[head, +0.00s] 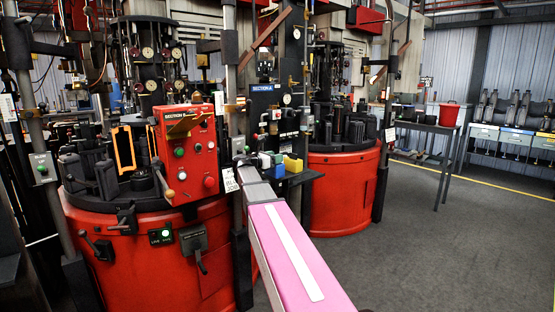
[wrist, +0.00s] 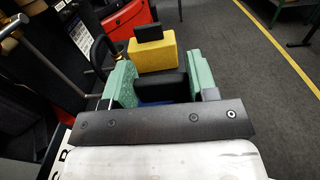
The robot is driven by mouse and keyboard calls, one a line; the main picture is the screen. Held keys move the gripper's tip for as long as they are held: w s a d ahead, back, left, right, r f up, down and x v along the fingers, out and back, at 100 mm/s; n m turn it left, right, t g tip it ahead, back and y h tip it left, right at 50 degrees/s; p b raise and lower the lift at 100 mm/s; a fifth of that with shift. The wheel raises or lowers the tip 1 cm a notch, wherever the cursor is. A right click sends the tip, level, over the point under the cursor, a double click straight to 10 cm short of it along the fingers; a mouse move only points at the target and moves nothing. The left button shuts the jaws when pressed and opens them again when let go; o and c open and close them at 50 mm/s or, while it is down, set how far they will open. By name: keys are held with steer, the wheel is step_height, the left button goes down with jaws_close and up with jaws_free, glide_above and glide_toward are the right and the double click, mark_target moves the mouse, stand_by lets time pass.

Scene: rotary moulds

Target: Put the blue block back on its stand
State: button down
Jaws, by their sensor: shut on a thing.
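My gripper (wrist: 160,78) has pale green fingers, one on each side of the blue block (wrist: 155,102), and is shut on it. The block has a black top, and only a little blue shows above the dark wrist bar. In the head view my gripper (head: 269,160) is small, at the end of my pink arm, beside a black shelf (head: 302,178) on the second machine. I cannot tell whether the block touches a stand; its underside is hidden.
A red control box (head: 187,150) and red machine drum (head: 150,250) are at left. Grey floor (head: 410,240) is clear at right.

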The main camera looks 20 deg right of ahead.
steer(key=shift+w+d+f, duration=0.2)
steer(key=shift+w+d, duration=0.55)
steer(key=shift+w, duration=0.25)
steer(key=shift+w+d+f, duration=0.15)
steer(key=shift+w+d, duration=0.6)
steer(key=shift+w, duration=0.2)
steer(key=shift+f, duration=0.35)
steer(key=shift+c, duration=2.1)
jaws_free()
steer(key=shift+f, duration=0.15)
steer(key=shift+s+a, duration=0.1)
steer(key=shift+a, duration=0.1)
steer(key=v, duration=0.7)
steer(key=shift+a, duration=0.1)
